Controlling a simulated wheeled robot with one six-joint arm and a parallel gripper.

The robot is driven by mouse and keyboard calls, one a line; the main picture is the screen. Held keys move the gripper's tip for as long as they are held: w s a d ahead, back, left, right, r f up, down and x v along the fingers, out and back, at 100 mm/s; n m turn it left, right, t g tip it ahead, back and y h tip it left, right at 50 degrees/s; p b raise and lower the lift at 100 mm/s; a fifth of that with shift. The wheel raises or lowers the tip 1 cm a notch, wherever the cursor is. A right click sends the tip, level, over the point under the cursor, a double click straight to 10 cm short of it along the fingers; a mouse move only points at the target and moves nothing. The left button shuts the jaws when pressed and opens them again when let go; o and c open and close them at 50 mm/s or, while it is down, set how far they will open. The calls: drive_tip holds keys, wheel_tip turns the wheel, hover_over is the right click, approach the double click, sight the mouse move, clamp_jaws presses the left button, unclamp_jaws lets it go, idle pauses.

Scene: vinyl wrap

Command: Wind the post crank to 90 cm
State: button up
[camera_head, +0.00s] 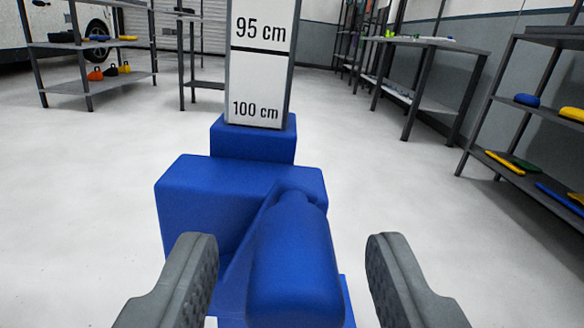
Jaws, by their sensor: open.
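The blue post crank's handle (294,262) points toward me at the lower middle, between the two fingers of my gripper (290,255). The fingers are open, one on each side of the handle, with a gap visible at the right; I see no contact. Behind the handle is the blue crank housing (205,195). A white scale board (258,75) stands upright behind it, marked 95 cm above and 100 cm below. A 90 cm mark is not in view, and I see no pointer on the board.
Grey shelves (90,45) stand at the back left, with a vehicle behind them. A grey workbench (430,44) stands at the back right. A shelf rack (530,110) with coloured items is at the right edge. The pale floor (80,200) around the post is clear.

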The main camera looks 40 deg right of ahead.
sight(295, 239)
drive_tip(key=shift+x, duration=1.65)
clamp_jaws()
drive_tip(key=shift+d, duration=0.1)
